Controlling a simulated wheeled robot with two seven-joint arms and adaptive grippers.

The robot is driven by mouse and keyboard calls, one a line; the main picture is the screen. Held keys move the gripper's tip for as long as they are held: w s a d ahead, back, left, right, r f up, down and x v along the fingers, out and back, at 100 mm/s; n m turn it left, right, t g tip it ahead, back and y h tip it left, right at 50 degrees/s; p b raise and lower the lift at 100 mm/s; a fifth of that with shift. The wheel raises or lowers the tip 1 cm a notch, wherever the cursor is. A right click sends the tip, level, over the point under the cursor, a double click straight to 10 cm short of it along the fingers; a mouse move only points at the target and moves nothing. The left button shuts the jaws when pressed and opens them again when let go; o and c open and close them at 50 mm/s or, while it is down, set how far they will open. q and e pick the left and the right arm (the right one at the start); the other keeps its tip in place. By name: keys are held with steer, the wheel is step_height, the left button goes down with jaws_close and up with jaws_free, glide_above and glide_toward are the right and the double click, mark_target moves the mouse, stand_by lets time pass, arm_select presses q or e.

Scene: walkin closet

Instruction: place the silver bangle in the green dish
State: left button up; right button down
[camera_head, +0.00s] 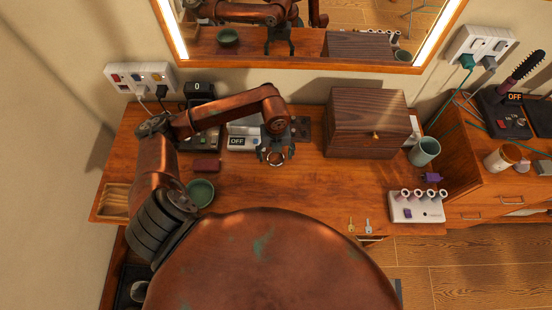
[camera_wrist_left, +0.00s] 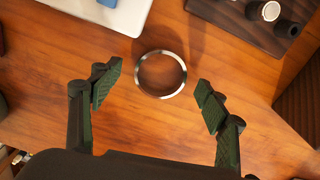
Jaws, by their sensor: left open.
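The silver bangle (camera_head: 276,158) lies flat on the wooden dresser top, left of the wooden box. In the left wrist view the bangle (camera_wrist_left: 161,74) sits between and a little beyond the two fingertips. My left gripper (camera_head: 273,154) is over it, pointing down and open, with empty space between its fingers; its green-padded tips (camera_wrist_left: 155,90) stand clear of the bangle on both sides. The green dish (camera_head: 201,193) stands at the left of the dresser top, beside my left arm, and looks empty. My right gripper is not in view.
A wooden box (camera_head: 366,125) stands to the right of my left gripper. A white device marked OFF (camera_head: 241,142) is just left of it. A green cup (camera_head: 423,151) stands farther right. The front middle of the top looks clear.

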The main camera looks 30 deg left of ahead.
arm_select(q)
steer(key=shift+f, duration=0.45)
steer(key=shift+c, duration=0.5)
steer(key=c, duration=1.2)
steer(key=shift+r, duration=0.55)
step_height(320, 180, up, 2)
steer(key=shift+w+r+p, duration=0.1)
steer(key=shift+r+p, duration=0.15)
steer(key=shift+p, duration=0.05)
steer(key=s+d+r+p, duration=0.1)
steer(key=s+d+r, duration=0.2)
steer(key=d+r, duration=0.6)
steer(key=d, duration=0.4)
steer(key=shift+s+d+r, duration=0.25)
steer(key=shift+s+d, duration=0.05)
steer(key=shift+s, duration=0.1)
